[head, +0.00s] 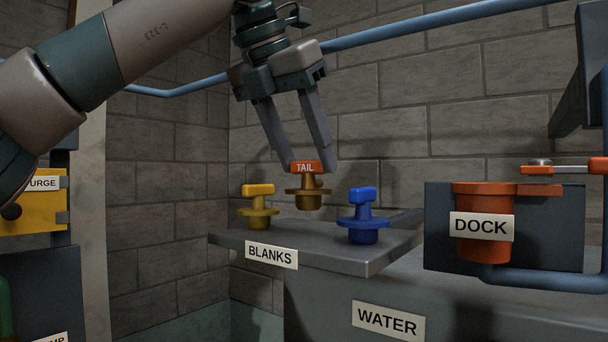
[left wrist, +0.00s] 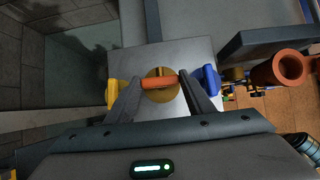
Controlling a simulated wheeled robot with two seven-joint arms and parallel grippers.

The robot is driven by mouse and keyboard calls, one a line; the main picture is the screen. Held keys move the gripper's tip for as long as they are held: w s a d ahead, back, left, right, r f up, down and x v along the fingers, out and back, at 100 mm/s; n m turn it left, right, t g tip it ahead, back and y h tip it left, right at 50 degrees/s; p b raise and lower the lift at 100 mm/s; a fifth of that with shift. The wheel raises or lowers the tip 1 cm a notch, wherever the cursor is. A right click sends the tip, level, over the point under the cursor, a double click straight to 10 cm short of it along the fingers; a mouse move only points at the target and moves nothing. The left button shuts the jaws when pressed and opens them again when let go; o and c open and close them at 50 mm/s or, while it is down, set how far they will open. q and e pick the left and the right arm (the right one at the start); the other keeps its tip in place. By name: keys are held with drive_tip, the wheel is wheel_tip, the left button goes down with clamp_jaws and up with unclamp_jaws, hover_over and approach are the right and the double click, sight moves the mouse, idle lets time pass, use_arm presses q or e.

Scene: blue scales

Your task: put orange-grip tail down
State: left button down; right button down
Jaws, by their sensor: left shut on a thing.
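The orange-grip tail (head: 309,190) has an orange grip marked TAIL over a brass-coloured flanged body. My left gripper (head: 316,169) points down and is shut on the orange grip, with one finger at each end. The left wrist view also shows the grip (left wrist: 158,83) between the fingertips, with the round brass flange beneath. The tail is upright and appears raised over the BLANKS shelf (head: 385,253), between the yellow and blue pieces. Its exact height over the shelf is hard to tell. My right gripper is not in view.
A yellow-grip piece (head: 258,208) and a blue piece (head: 363,217) stand on the shelf, close on either side. An orange DOCK cup (head: 484,249) is at the right, with an orange-handled lever (head: 568,167) above it. A blue pipe (head: 420,28) crosses the wall behind.

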sight(305, 180)
use_arm(q)
drive_tip(key=shift+a+f+p, duration=0.1)
drive_tip(key=shift+f+p, duration=0.35)
drive_tip(key=shift+f, duration=1.35)
drive_tip(key=c, duration=0.8)
unclamp_jaws()
drive_tip(key=shift+c, duration=0.2)
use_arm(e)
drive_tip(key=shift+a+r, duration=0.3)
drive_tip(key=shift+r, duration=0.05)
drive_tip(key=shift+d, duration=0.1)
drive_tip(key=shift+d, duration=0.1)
